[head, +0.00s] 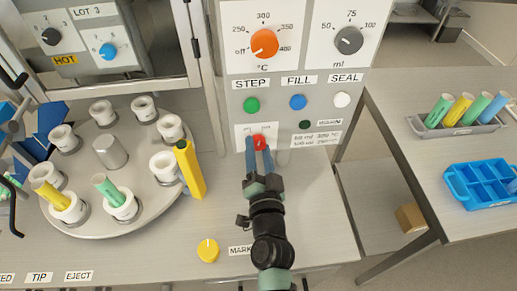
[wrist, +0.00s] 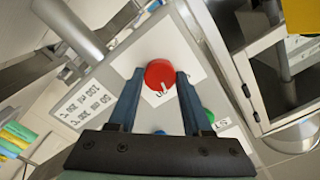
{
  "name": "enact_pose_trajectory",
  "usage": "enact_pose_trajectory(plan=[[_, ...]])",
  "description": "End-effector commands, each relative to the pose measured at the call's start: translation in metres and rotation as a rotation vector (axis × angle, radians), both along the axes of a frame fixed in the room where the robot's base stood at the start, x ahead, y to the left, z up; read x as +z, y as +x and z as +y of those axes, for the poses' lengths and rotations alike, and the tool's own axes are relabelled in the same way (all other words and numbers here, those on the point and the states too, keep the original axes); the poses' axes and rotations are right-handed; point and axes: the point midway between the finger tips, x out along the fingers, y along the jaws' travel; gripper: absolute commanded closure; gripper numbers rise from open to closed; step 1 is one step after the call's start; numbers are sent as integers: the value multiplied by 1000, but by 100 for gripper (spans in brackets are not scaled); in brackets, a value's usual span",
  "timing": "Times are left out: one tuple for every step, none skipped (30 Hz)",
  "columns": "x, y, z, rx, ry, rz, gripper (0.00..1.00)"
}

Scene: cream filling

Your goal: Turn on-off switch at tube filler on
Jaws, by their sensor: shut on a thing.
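The on-off switch is a small red round knob (head: 259,141) on a white plate low on the tube filler's grey front panel. The knob also shows in the wrist view (wrist: 160,72), with a short white mark near its edge. My gripper (head: 258,153) reaches up to it from below in the head view. In the wrist view my gripper (wrist: 156,85) has one blue finger on each side of the knob and is shut on it. The lettering on the switch plate is partly hidden, so I cannot read the switch's position.
Above the switch are a green button (head: 251,105), a blue button (head: 297,102), a white button (head: 342,99) and an orange dial (head: 264,43). A round carousel (head: 92,155) with tube holders and a yellow post (head: 190,170) stand left. A side table (head: 420,150) is right.

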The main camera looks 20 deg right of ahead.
Motion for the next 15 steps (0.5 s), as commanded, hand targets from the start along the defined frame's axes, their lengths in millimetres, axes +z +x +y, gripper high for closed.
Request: enact_pose_trajectory(plan=[[0,0,0,0,36,-9,100],[0,0,0,0,60,-16,100],[-1,0,0,0,89,-24,100],[0,0,0,0,109,-30,100],[-1,0,0,0,129,-36,100],[-1,0,0,0,154,-43,100],[-1,0,0,0,170,-48,100],[-1,0,0,0,187,-52,100],[-1,0,0,0,206,-58,100],[-1,0,0,0,220,-62,100],[-1,0,0,0,233,-66,100],[-1,0,0,0,247,-70,100],[-1,0,0,0,258,-73,100],[-1,0,0,0,268,-75,100],[-1,0,0,0,278,-78,100]])
